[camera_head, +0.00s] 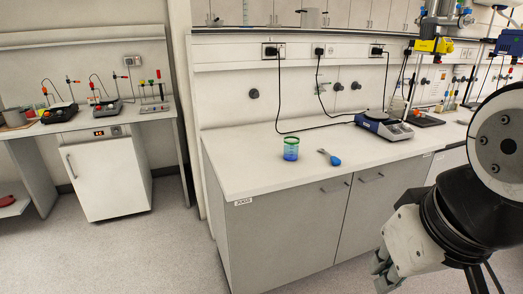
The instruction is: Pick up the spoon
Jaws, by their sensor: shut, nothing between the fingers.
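A small spoon (331,158) with a blue part lies on the white bench top, right of the blue and green cup (291,149). It lies apart from the cup, fairly near the bench's front edge. My gripper (381,273) is at the lower right, in front of the cabinet doors and below the bench top. It is well away from the spoon. Its fingers are small and partly cut off by the picture's lower edge. It is shut and holds nothing.
The white bench (250,178) has free room around the spoon and cup. A hot plate (384,126) with a black cable stands behind to the right. A second bench (80,122) with stirrers stands at the left. Open floor (160,243) lies between.

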